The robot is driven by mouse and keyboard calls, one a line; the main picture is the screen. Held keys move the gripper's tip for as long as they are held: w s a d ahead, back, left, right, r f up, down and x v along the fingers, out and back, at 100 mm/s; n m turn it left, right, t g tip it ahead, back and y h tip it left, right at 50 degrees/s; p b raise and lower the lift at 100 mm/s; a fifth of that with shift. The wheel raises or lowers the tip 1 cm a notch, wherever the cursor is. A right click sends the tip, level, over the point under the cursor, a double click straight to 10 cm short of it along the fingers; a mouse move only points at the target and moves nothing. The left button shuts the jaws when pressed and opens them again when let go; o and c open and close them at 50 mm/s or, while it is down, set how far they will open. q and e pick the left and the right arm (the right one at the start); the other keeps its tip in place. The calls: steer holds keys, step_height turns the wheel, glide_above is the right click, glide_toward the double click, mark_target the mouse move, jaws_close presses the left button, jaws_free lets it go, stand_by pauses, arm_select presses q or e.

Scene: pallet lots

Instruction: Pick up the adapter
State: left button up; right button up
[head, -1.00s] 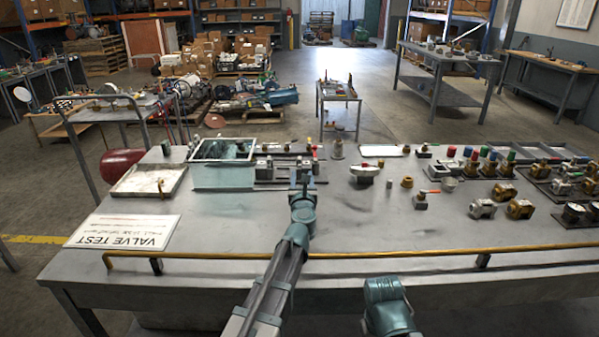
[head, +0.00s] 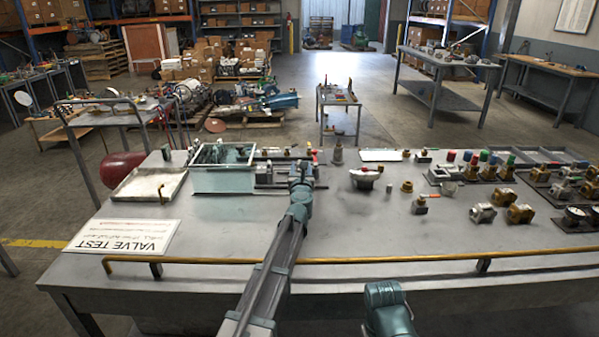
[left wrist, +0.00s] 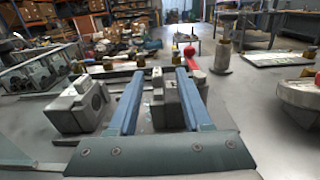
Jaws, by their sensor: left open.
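I cannot tell for certain which piece is the adapter. My left gripper (head: 302,163) is over the back middle of the grey workbench, open. In the left wrist view its two blue fingers (left wrist: 160,73) point away over a dark plate with grey metal blocks. A small grey upright block (left wrist: 158,88) shows between the fingers, with no visible contact. A larger grey block with a round opening (left wrist: 80,107) sits left of them. A brass fitting (head: 407,187) and a grey cylinder with a brass top (head: 337,154) stand to the right. My right gripper is out of view.
A white-topped part (head: 366,176) stands right of my left gripper. Valves and coloured caps crowd the right end. A yellow rail (head: 400,258) runs along the front; the bench's middle front is clear.

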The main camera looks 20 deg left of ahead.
mark_target(299, 161)
arm_select(q)
steer(key=x, duration=0.4)
steer(key=shift+w+a, duration=0.15)
steer(key=shift+a, duration=0.1)
jaws_close()
